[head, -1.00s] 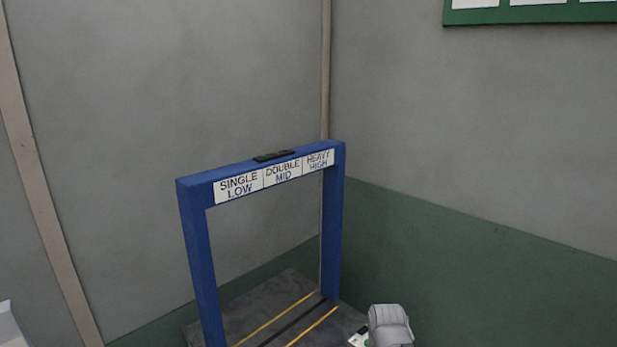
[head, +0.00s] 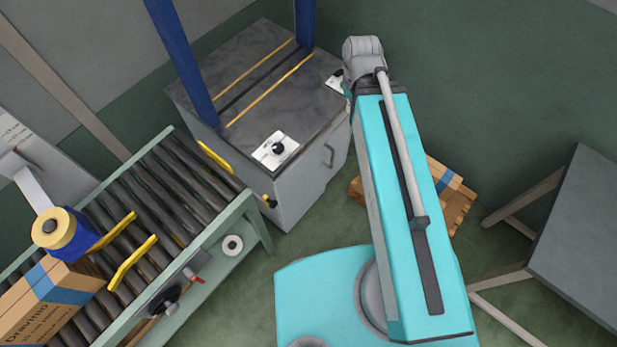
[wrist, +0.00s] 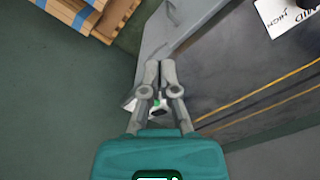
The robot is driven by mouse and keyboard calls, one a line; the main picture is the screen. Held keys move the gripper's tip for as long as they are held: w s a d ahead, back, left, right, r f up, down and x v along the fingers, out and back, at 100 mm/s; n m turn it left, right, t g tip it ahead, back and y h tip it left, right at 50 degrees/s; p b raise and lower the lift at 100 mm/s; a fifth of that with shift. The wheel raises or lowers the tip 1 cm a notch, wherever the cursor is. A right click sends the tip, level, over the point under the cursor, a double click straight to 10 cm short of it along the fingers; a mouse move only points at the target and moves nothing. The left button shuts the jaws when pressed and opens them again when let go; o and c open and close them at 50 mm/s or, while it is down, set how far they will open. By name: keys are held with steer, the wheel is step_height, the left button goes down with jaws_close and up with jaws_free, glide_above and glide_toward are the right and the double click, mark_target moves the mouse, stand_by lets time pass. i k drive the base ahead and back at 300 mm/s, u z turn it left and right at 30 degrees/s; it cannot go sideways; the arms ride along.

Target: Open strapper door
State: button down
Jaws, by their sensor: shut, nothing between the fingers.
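The strapper is a grey cabinet with a dark top (head: 245,75) and blue arch posts. Its light grey door (head: 310,180) looks flush with the front, with a small handle (head: 328,155) near the top right. In the wrist view a grey handle (wrist: 172,12) shows at the top, beyond my gripper. My gripper (wrist: 160,64) is shut and empty, its fingers close together over the cabinet's edge beside the top, short of the handle. In the head view my arm hides the gripper.
A roller conveyor (head: 170,190) with yellow guides and a carton (head: 50,305) stands at left. A wooden pallet (head: 460,210) with cartons sits behind my arm; it also shows in the wrist view (wrist: 90,15). A grey table (head: 580,240) is at right. Floor before the door is clear.

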mark_target(303, 183)
steer(key=u, duration=0.8)
steer(key=k, duration=0.85)
steer(key=z, duration=0.5)
